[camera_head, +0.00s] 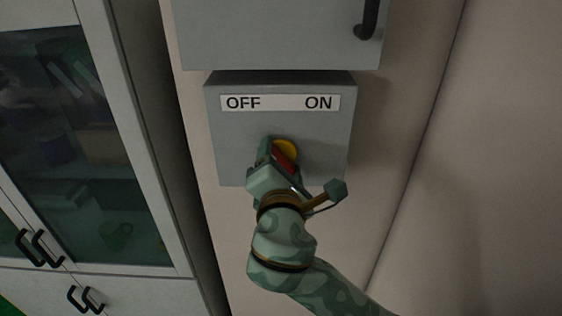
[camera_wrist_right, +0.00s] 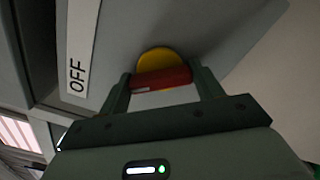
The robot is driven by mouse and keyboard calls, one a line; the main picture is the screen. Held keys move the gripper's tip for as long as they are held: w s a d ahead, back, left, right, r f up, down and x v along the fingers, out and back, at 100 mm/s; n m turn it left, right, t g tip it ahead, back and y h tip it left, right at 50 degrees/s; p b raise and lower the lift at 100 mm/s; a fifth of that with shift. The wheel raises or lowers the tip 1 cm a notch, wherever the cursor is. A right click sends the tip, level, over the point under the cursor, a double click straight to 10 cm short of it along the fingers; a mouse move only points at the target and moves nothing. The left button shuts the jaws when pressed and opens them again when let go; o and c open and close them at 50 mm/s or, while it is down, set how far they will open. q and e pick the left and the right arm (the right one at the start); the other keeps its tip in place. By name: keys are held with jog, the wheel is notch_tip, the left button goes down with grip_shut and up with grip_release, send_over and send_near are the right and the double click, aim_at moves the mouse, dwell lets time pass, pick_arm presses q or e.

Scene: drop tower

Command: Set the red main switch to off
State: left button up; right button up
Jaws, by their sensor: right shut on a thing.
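The red main switch (camera_head: 284,157) has a red handle on a round yellow base (camera_head: 286,149). It sits on the front of a grey box (camera_head: 230,135) under a white label (camera_head: 280,103) that reads OFF at left and ON at right. My right gripper (camera_head: 272,152) is at the switch, with its fingers on either side of the red handle. In the right wrist view the red handle (camera_wrist_right: 161,79) lies between the two fingers of my right gripper (camera_wrist_right: 163,84), which are shut on it. In the head view the hand hides part of the handle. My left gripper is not in view.
A larger grey box (camera_head: 270,35) with a black handle (camera_head: 368,18) is mounted just above. A glass-fronted cabinet (camera_head: 150,165) with black handles stands at left. Bare wall (camera_head: 480,150) lies to the right.

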jog(key=shift+n, duration=0.6)
jog(key=o, duration=1)
jog(key=shift+w, duration=0.1)
jog(key=shift+f, duration=0.1)
